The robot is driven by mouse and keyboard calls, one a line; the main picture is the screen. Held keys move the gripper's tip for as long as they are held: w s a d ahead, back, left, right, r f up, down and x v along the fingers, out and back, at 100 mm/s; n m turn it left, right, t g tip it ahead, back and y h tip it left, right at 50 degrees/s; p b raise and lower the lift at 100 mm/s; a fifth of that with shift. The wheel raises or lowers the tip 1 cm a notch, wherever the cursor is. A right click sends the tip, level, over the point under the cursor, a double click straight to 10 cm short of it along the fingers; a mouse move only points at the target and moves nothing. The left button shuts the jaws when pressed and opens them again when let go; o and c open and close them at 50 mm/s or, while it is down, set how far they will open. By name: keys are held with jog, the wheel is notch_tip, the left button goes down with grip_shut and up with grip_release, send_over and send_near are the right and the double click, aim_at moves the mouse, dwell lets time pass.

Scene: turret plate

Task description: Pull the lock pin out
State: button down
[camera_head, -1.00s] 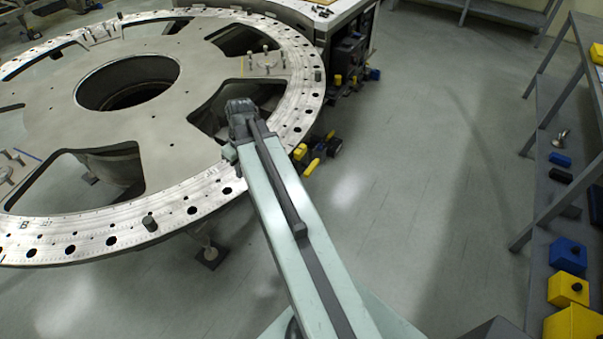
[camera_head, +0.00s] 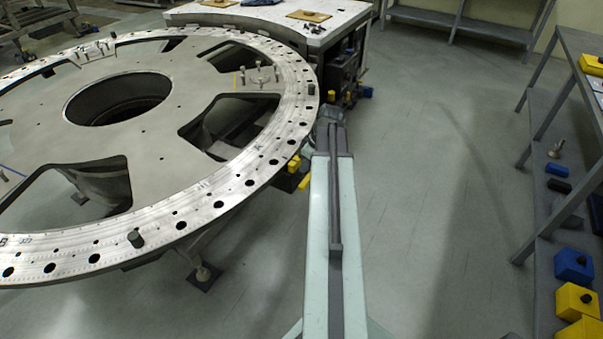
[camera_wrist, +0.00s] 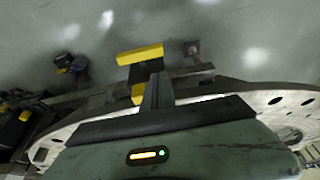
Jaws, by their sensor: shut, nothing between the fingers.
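The large round turret plate (camera_head: 215,190) fills the left of the head view, with holes along its rim. Yellow parts (camera_head: 293,163) show just under the plate's outer edge; in the wrist view a yellow bar (camera_wrist: 139,54) with a dark stem shows beyond my fingers. It may be the lock pin's handle; I cannot tell for sure. My gripper (camera_wrist: 157,80) is shut and empty, pointing toward the yellow bar. In the head view my arm's end is just right of the plate's rim, and the fingers are hidden there.
Two dark pegs stand on the rim, one at the front (camera_head: 136,238) and one at the right (camera_head: 311,89). A metal bench (camera_head: 345,30) stands behind the plate. A shelf rack (camera_head: 575,150) with blue and yellow blocks stands at right. The floor between (camera_head: 430,180) is clear.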

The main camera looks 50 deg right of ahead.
aim_at(300, 178)
jog(key=b+x, duration=0.7)
jog(key=x, duration=0.1)
jog(key=shift+w+f, duration=0.15)
jog(key=shift+f, duration=0.15)
